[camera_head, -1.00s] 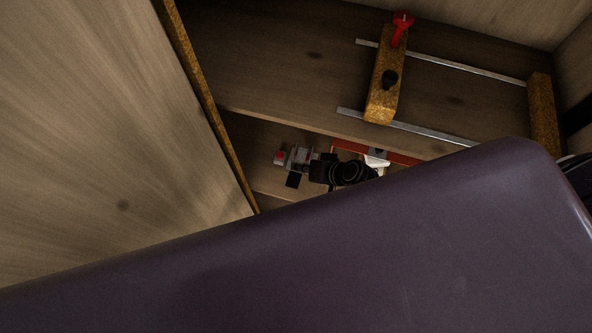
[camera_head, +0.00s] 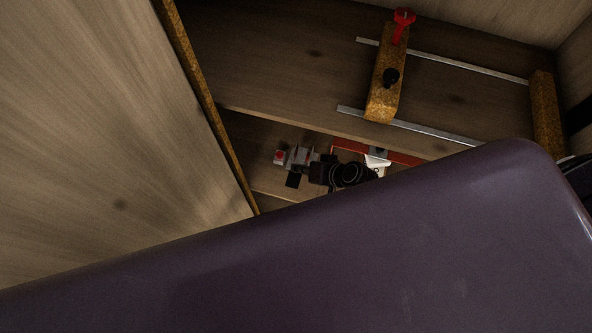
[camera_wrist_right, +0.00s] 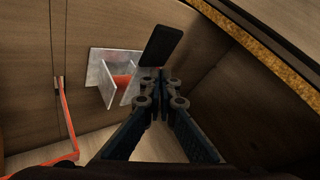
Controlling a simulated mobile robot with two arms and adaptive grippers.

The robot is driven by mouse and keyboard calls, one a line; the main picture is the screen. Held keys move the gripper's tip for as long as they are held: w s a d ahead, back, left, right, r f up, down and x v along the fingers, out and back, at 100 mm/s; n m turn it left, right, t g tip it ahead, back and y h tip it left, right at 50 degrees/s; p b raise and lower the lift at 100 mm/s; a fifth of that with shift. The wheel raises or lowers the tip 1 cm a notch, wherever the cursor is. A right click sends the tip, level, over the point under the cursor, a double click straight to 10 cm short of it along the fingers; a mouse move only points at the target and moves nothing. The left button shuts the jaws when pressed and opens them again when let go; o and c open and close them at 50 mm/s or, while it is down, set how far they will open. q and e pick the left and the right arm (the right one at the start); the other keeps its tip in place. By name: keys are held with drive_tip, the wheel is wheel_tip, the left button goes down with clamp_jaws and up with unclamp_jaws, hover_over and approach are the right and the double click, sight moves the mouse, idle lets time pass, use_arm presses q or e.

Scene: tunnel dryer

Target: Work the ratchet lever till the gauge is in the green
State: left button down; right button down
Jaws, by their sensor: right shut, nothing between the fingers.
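The ratchet mechanism (camera_head: 300,156) is a small grey metal bracket with a red part, low in the cabinet in the head view. In the right wrist view it is a grey plate with upright flanges (camera_wrist_right: 110,78) and an orange-red part between them. A flat black handle (camera_wrist_right: 162,45), which looks like the lever's grip, slants up beside it. My right gripper (camera_wrist_right: 155,82) is shut and empty, its fingertips close to the handle's lower end; I cannot tell whether they touch. In the head view the right gripper (camera_head: 317,168) is small and dark. I see no gauge and no left gripper.
A large dark purple surface (camera_head: 330,250) covers the lower head view. A wooden panel (camera_head: 100,120) stands at left. On the upper shelf, a wooden block (camera_head: 382,100) with a red handle (camera_head: 402,20) lies across metal rails. A red strip (camera_wrist_right: 65,130) is left of the bracket.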

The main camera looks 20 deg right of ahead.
sight(300, 176)
drive_tip(key=shift+s+a+f+b, duration=0.1)
drive_tip(key=shift+s+f+b, duration=0.1)
drive_tip(key=shift+f+b, duration=0.65)
drive_tip(key=shift+s+a+f+b, duration=0.15)
drive_tip(key=shift+f+b, duration=0.35)
drive_tip(key=shift+f, duration=0.55)
idle(0.8)
drive_tip(key=shift+s, duration=0.1)
drive_tip(key=shift+r+p, duration=1.95)
drive_tip(key=shift+p, duration=0.05)
drive_tip(key=shift+d+r, duration=0.1)
drive_tip(key=shift+r, duration=0.25)
drive_tip(key=shift+w, duration=0.3)
drive_tip(key=shift+d+r, duration=0.1)
drive_tip(key=shift+r, duration=0.05)
drive_tip(key=r+p, duration=0.5)
drive_tip(key=shift+w+d, duration=0.1)
drive_tip(key=shift+w, duration=0.1)
